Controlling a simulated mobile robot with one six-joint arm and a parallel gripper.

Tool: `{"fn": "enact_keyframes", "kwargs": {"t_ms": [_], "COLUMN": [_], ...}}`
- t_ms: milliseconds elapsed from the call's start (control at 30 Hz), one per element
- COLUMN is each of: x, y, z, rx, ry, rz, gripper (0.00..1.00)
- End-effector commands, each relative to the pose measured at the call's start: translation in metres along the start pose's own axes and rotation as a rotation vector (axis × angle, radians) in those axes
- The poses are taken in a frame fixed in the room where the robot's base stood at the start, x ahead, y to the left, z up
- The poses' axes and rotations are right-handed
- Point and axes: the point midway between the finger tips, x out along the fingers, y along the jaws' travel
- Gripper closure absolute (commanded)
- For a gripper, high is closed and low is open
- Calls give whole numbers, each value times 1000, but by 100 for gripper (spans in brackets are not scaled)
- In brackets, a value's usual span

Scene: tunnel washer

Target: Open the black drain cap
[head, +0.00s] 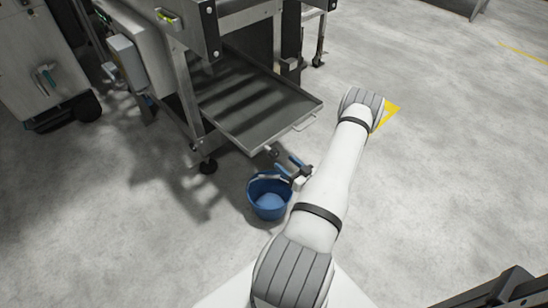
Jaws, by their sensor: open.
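A small dark fitting (271,152) sits under the near corner of the metal tray (313,113). It may be the black drain cap, but it is too small to tell.
A blue bucket (258,187) stands on the floor below the tray corner, close to my gripper. A machine leg with a dark foot (208,167) is to its left. A grey cabinet (40,60) stands at the far left. Open concrete floor (450,150) lies to the right.

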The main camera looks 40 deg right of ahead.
Motion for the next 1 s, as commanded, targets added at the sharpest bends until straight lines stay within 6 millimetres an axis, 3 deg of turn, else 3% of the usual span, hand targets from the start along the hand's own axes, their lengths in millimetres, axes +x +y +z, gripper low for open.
{"fn": "enact_keyframes", "kwargs": {"t_ms": [400,800,1000], "x": [63,71,71], "y": [-1,-2,-2], "z": [1,0,0], "rx": [-3,-1,-1], "ry": [-3,-3,-3], "rz": [-4,-3,-3], "gripper": [41,42,58]}}
